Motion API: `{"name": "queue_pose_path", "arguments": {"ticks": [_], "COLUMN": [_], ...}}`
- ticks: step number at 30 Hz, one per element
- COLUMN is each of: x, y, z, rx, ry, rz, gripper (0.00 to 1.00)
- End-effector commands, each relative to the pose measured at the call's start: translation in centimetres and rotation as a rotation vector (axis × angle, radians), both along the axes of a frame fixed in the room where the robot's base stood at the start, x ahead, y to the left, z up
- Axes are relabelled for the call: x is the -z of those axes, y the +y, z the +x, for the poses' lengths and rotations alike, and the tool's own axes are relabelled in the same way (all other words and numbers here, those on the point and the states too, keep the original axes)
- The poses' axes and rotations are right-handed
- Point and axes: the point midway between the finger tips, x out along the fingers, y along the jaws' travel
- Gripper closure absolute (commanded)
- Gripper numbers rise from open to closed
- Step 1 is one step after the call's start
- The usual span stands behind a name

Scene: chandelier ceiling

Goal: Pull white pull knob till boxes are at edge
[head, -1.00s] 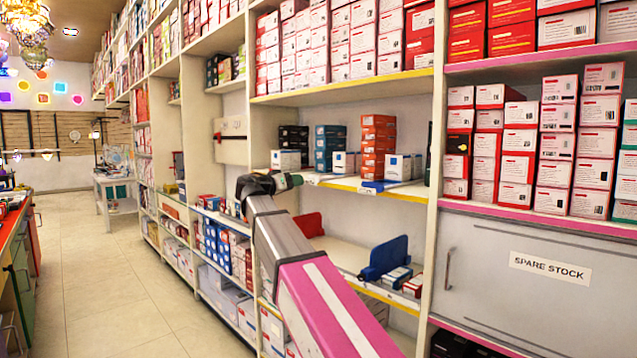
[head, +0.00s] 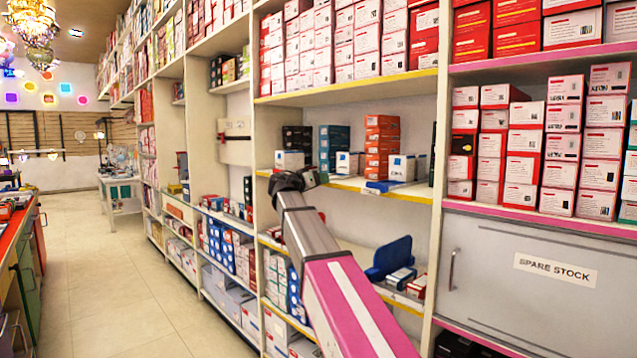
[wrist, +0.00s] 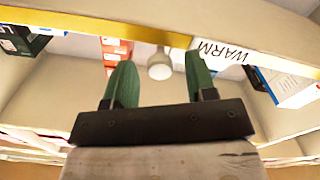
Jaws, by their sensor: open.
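My gripper (head: 314,179) is at the front of the yellow-edged middle shelf (head: 345,186) in the head view. In the wrist view, the two green fingers of my gripper (wrist: 154,62) are spread apart. A white round knob (wrist: 160,67) appears between them, nearer the middle than either finger; its depth relative to the tips is unclear. The knob is not discernible in the head view. On the shelf stand dark boxes (head: 332,146), an orange-red stack (head: 382,148) and white-and-blue boxes (head: 402,167).
A yellow shelf edge with a "WARM" label (wrist: 221,50) crosses the wrist view. A blue upright pusher (head: 390,258) and small boxes are on the shelf below. A grey "SPARE STOCK" door (head: 500,262) is at right. The aisle floor (head: 115,280) at left is clear.

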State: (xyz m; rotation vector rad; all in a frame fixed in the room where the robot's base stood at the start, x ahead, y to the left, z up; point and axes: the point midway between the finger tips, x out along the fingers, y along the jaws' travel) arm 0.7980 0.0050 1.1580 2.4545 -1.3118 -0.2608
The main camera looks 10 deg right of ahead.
Motion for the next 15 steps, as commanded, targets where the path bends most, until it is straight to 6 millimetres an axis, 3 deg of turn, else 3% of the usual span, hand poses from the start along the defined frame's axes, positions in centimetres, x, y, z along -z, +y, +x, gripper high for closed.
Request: {"name": "queue_pose_path", "arguments": {"ticks": [2, 6, 7, 15], "x": [0.0, 0.0, 0.0, 0.0], "y": [0.0, 0.0, 0.0, 1.4], "z": [0.0, 0.0, 0.0, -0.9], "rx": [0.0, 0.0, 0.0, -0.002], "ry": [0.0, 0.0, 0.0, 0.0], "rz": [0.0, 0.0, 0.0, 0.001], "gripper": [0.49, 0.94, 1.0, 1.0]}}
